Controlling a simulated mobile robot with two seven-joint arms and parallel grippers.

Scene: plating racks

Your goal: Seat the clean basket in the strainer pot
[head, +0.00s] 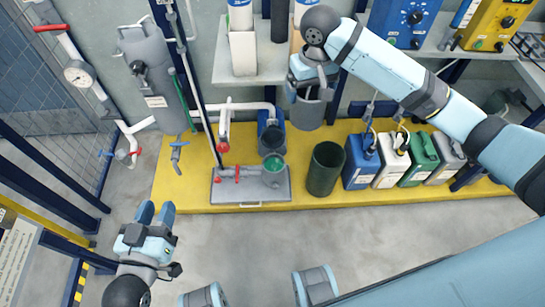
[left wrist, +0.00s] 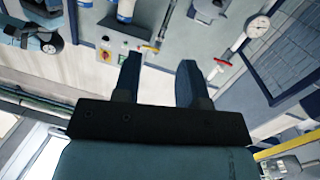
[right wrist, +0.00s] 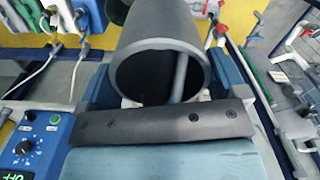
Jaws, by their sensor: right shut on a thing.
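My right gripper (head: 308,88) is shut on a dark grey, open-topped cylinder (head: 307,114), which looks like the clean basket. It hangs above the yellow platform, apart from everything below. In the right wrist view the cylinder's round rim and dark inside (right wrist: 155,75) show between the fingers. Below and left stands a blue housing with a round dark opening (head: 271,138), beside a grey pipe; it may be the strainer pot, but I cannot tell for sure. My left gripper (head: 156,210) is open and empty, low on the left.
A dark green bin (head: 326,168) stands on the yellow platform (head: 400,201), right of a grey tray (head: 250,187) with red-handled fittings. Several jerrycans (head: 391,162) stand further right. A shelf (head: 262,75) is behind the held cylinder. The floor in front is clear.

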